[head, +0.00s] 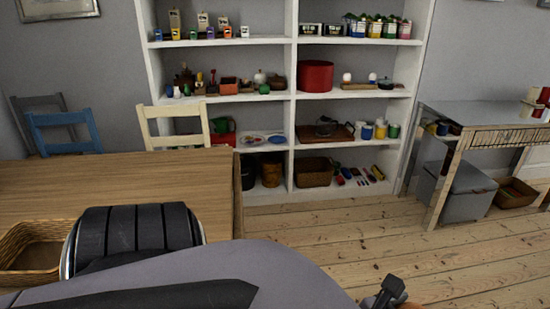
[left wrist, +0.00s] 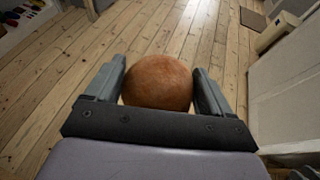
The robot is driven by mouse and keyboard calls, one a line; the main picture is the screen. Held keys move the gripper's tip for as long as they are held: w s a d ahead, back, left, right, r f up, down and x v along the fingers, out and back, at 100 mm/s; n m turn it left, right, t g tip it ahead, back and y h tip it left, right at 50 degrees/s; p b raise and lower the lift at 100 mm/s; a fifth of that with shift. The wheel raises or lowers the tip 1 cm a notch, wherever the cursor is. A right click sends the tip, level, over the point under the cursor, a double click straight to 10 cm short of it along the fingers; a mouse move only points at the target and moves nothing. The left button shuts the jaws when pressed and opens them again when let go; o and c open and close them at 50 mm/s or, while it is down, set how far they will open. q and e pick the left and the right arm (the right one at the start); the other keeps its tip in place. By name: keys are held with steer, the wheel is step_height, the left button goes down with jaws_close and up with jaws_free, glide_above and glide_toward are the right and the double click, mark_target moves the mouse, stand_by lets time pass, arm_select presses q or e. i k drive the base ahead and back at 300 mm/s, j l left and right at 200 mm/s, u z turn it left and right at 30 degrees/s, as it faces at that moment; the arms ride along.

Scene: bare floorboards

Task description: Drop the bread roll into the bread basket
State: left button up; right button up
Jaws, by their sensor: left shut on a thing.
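The bread roll is round and brown. In the left wrist view the bread roll (left wrist: 158,82) sits between the two fingers of my left gripper (left wrist: 159,68), which is shut on it, over the floorboards. In the head view only a small part of the gripper (head: 385,292) shows at the bottom edge, with a sliver of the brown roll (head: 402,304) beside it. A wicker basket (head: 22,278) stands on the wooden table at the lower left, partly hidden by my arm. The gripper is far to the right of it, off the table. My right gripper is not in view.
The wooden table (head: 130,175) fills the left, with a blue chair (head: 65,130) and a cream chair (head: 170,125) behind it. A white shelf (head: 290,130) stands against the wall. A side table (head: 490,115) is at the right. The floor (head: 330,230) between is clear.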

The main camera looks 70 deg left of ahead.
mark_target(42, 266)
steer(key=k+j+u, duration=0.1)
steer(key=k, duration=0.2)
steer(key=k+j+u, duration=0.1)
steer(key=k, duration=0.2)
steer(key=k+j+u, duration=0.35)
steer(key=j+u, duration=0.15)
steer(key=k+j+u, duration=0.1)
steer(key=j+u, duration=0.25)
steer(key=j, duration=0.2)
steer(key=j+u, duration=0.35)
steer(key=j, duration=0.15)
